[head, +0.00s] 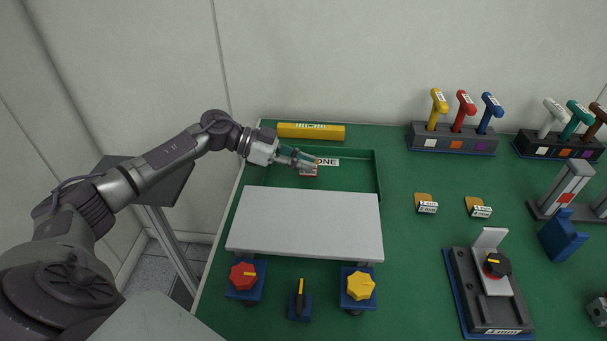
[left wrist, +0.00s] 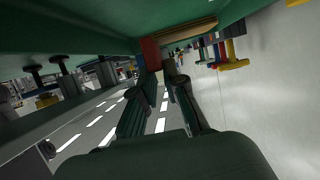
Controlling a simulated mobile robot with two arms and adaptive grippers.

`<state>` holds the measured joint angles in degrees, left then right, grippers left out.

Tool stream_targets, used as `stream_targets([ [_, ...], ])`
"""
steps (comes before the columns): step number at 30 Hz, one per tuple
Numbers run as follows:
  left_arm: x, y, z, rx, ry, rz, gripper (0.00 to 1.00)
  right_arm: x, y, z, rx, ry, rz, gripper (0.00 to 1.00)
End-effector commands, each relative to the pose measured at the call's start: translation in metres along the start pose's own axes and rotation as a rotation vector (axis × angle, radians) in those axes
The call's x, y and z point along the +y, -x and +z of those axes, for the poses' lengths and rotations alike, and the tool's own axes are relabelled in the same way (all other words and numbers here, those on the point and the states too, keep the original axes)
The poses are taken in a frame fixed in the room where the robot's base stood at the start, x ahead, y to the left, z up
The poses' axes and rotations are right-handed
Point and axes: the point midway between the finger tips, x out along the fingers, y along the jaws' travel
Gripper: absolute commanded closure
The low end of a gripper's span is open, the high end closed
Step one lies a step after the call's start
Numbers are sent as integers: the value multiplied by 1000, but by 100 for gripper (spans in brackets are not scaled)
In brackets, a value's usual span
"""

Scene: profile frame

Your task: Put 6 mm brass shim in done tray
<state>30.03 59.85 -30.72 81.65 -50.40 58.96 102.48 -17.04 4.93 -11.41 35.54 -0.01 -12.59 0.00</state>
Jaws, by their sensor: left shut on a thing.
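The done tray (head: 377,180) is a shallow green tray at the back left of the bench, its DONE label (head: 327,162) partly hidden. My left gripper (head: 312,165) is over the tray, its fingers shut on a small reddish piece with a pale label (head: 308,171). The label is too small to read, so I cannot tell its size mark. In the left wrist view the fingertips (left wrist: 168,72) are close together, with a red face (left wrist: 151,52) just beyond them. I cannot tell whether the piece touches the tray floor. My right gripper is not in view.
A grey raised plate (head: 306,222) stands in front of the tray, with red, black and yellow knobs before it. A yellow bar (head: 310,131) lies behind the tray. Two labelled brass-coloured pieces (head: 424,198) (head: 475,203) lie right of it, near a clamp fixture (head: 465,285) and handle racks (head: 453,145).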

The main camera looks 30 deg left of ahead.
Motion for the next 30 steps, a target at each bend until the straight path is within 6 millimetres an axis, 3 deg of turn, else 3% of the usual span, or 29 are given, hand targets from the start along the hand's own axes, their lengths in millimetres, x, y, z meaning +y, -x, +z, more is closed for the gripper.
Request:
stream_targets([
  [9,0,-15,36,2,2,1,100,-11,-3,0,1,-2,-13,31],
  [19,0,-16,38,1,2,1,100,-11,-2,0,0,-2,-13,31],
  [20,0,-16,39,0,2,1,87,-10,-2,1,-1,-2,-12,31],
  [24,0,-16,38,0,1,1,64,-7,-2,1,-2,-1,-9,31],
  [30,0,-16,38,0,1,1,64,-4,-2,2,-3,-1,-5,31],
])
